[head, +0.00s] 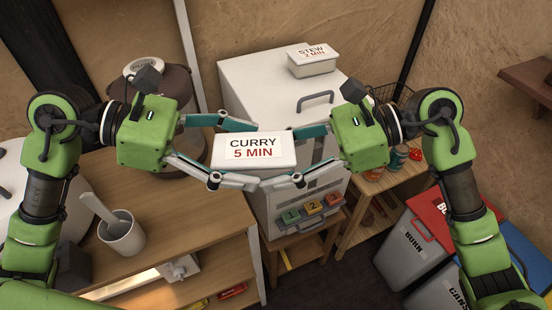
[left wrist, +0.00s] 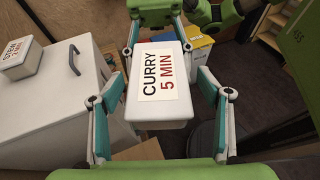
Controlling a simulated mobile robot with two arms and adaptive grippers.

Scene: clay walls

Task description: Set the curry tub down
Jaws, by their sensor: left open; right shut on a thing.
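The curry tub (head: 253,150) is a white lidded box labelled "CURRY 5 MIN". It is held up between my two grippers in front of the white cabinet and looks roughly level. My right gripper (head: 288,157) is shut on the tub from the right side. My left gripper (head: 238,154) is open, with its fingers on either side of the tub. In the left wrist view the tub (left wrist: 158,85) lies between the spread left fingers, with gaps beside it. The right gripper's fingers meet its far end there. The tub's underside is hidden.
A stew tub (head: 313,60) stands on the white cabinet (head: 250,85). A wooden table (head: 185,215) at left carries a mortar with pestle (head: 121,232); its front right part is bare. Numbered coloured blocks (head: 313,207) sit low in front. Bins (head: 410,245) stand at right.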

